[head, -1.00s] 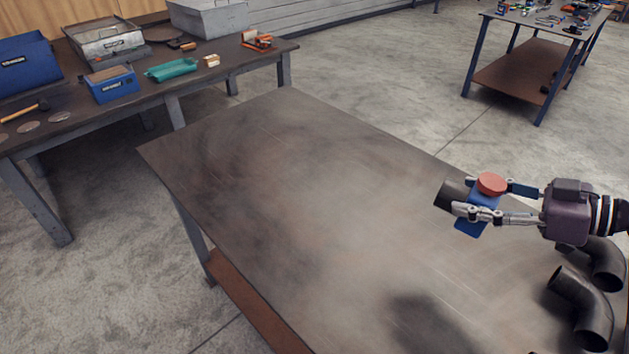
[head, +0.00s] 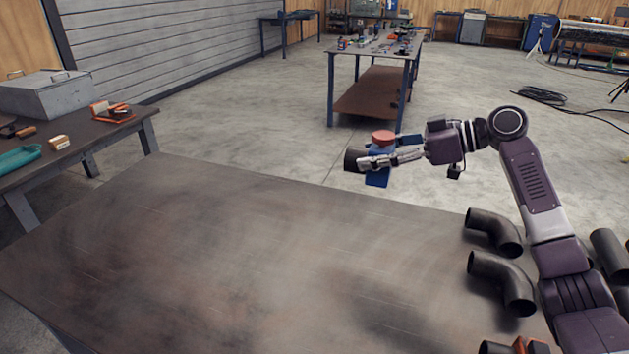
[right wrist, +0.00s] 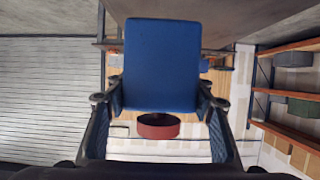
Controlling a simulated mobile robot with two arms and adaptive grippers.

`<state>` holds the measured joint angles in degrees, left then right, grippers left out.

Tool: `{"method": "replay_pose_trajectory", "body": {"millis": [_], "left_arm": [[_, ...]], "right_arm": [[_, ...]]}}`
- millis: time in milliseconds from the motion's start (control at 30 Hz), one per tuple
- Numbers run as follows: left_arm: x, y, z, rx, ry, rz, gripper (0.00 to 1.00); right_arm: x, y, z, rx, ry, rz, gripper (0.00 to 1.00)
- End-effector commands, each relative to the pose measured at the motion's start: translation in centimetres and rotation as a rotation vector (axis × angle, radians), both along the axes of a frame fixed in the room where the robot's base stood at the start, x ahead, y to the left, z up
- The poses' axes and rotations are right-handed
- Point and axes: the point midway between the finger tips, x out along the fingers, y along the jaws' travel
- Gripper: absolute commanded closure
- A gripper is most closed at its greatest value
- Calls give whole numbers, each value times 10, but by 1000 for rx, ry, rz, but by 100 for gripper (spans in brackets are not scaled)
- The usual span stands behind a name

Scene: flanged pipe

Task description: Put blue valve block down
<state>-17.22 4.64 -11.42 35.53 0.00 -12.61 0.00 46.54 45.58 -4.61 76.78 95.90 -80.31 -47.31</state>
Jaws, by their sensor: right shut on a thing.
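The blue valve block (head: 378,177) has a red round knob (head: 383,137) on top and a dark pipe end on its left side. My right gripper (head: 384,158) is shut on it and holds it in the air near the far edge of the metal table (head: 230,250). In the right wrist view the blue block (right wrist: 161,65) sits between the two fingers, with the red knob (right wrist: 158,126) below it in the picture. My left gripper is not in view.
Dark pipe elbows (head: 500,285) lie on the table's right part, beside my right arm. The table's middle and left are bare. A side bench (head: 75,150) with a grey metal box (head: 50,93) stands at the left. Another table (head: 375,50) with small items stands behind.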

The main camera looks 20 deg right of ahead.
Motion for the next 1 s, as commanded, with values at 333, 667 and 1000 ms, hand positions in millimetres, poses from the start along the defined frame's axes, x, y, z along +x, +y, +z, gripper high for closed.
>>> {"method": "replay_pose_trajectory", "body": {"millis": [333, 667, 1000], "left_arm": [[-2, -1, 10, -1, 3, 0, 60], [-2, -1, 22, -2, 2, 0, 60], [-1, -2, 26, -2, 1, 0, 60]], "right_arm": [[0, 0, -54, 8, -2, -2, 100], [1, 1, -123, 9, -5, -2, 100], [1, 1, -153, 6, -8, -1, 100]]}}
